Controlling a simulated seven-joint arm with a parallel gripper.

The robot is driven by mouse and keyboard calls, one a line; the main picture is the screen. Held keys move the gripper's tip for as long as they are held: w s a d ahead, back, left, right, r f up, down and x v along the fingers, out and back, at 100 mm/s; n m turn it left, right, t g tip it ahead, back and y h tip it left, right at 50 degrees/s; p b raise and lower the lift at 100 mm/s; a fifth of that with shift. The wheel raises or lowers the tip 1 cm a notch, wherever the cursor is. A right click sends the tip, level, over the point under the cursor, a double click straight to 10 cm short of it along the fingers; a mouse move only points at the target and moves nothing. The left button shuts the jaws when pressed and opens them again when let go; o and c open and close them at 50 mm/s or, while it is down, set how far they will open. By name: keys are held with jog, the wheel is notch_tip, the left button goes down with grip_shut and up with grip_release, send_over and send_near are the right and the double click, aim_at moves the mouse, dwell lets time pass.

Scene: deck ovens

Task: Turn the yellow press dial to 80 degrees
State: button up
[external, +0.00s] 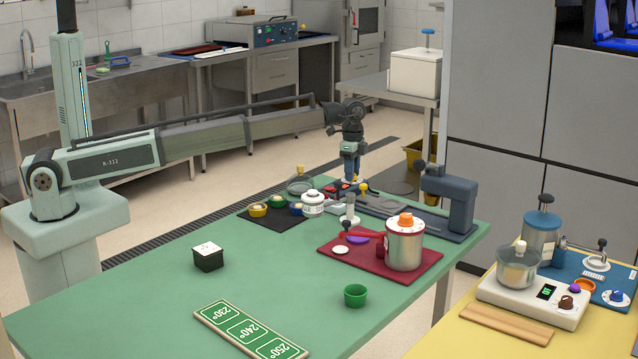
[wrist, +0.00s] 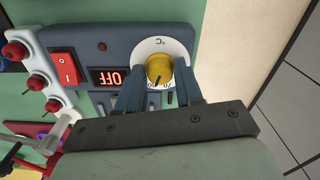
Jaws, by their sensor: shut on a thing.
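The yellow press dial (wrist: 160,68) is a round knob on a white scale disc marked °C, set in a dark blue-grey panel in the wrist view. A dark mark on the knob points toward the lower edge of the scale, where the small numbers are partly hidden. My gripper (wrist: 158,74) has one finger at each side of the knob and is shut on it. A lit red display (wrist: 108,78) beside the dial reads OFF, upside down. In the external view my gripper (external: 350,178) reaches down at the panel end of the blue-grey press (external: 452,200), hiding most of the dial.
A red rocker switch (wrist: 66,68) and a white rack with red knobs (wrist: 38,82) sit left of the display. On the green table, a white-lidded jar (external: 313,203), a lamp-like white stand (external: 349,212) and a steel pot (external: 405,247) stand near my gripper.

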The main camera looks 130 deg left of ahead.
dwell(0.5)
jog(key=o, duration=1)
notch_tip(320, 180, up, 14)
jog(key=shift+f, duration=0.1)
dwell(0.5)
